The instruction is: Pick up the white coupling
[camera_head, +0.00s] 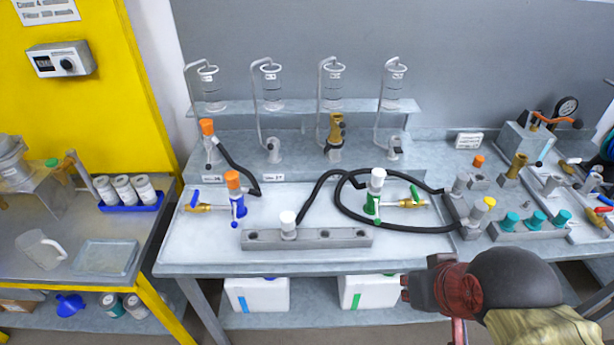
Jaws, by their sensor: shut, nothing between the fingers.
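Two white-topped fittings show. Another white coupling (377,178) stands on a green-collared brass valve farther back and right, with black hose passing close by. I cannot tell which one the task names. My gripper (407,287) is at the lower right, in front of the bench edge, pointing left. It is shut and empty, well apart from both couplings. Its fingertips are small and partly hidden.
A black hose (400,226) loops across the right of the bench. An orange-topped fitting (233,180) stands on a blue-collared valve at left. Glass vessels stand on a back shelf (300,107). A teal-capped rack (540,222) is at right. The bench's front left is clear.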

